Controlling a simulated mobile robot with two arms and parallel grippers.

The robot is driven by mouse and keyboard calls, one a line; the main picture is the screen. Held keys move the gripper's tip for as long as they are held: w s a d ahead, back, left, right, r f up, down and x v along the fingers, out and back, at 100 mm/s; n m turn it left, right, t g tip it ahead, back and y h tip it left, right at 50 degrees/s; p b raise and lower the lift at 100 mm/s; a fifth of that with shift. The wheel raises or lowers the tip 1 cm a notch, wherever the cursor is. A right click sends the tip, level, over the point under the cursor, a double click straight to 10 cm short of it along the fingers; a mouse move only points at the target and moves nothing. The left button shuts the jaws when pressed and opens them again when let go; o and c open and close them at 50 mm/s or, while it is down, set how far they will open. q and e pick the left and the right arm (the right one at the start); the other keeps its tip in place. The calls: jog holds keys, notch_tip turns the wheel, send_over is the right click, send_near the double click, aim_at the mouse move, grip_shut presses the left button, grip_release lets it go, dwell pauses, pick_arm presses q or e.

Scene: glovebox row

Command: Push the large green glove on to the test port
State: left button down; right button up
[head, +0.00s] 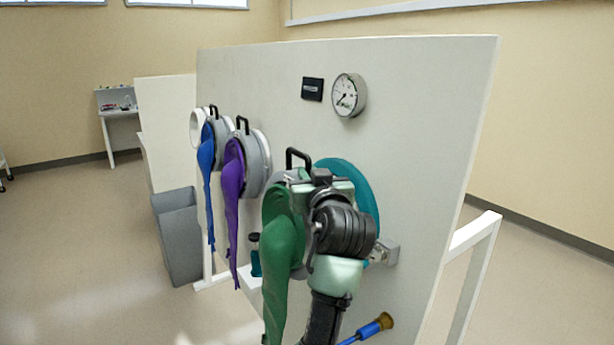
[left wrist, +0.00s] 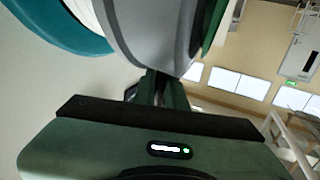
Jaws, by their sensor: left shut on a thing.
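The large green glove (head: 282,235) hangs from a grey ring at the front panel (head: 420,150). A black handle (head: 298,155) stands at the ring's top. The test port, with its teal flange (head: 368,185), is behind it, partly covered by my arm. In the left wrist view the grey ring (left wrist: 160,30) is close to a white ring (left wrist: 85,10) and the teal flange (left wrist: 60,32). I cannot tell whether the ring touches the port. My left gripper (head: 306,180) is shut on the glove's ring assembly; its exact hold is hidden. My right gripper is not in view.
Purple (head: 233,185) and blue (head: 206,165) gloves hang on ports to the left. A gauge (head: 348,95) is above. A metal block (head: 385,250) and a blue tool with a brass end (head: 370,328) are at the lower right. A grey bin (head: 178,235) stands left.

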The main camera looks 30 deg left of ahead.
pick_arm(q)
jog(key=shift+w+d+f+b, duration=0.1)
jog(key=shift+w+d+b, duration=0.3)
jog(key=shift+w, duration=0.65)
jog(key=shift+w+d+f+b, duration=0.15)
jog(key=shift+w+d, duration=0.35)
jog(key=shift+w, duration=0.5)
jog(key=shift+w+d+b, duration=0.3)
jog(key=shift+w+d, duration=0.15)
jog(key=shift+w, duration=0.6)
dwell(1.4)
jog(key=shift+w+d, duration=0.15)
jog(key=shift+w, duration=0.15)
dwell(0.8)
jog(key=c, duration=1.4)
grip_release()
jog(key=shift+o, duration=0.2)
jog(key=shift+f, duration=0.25)
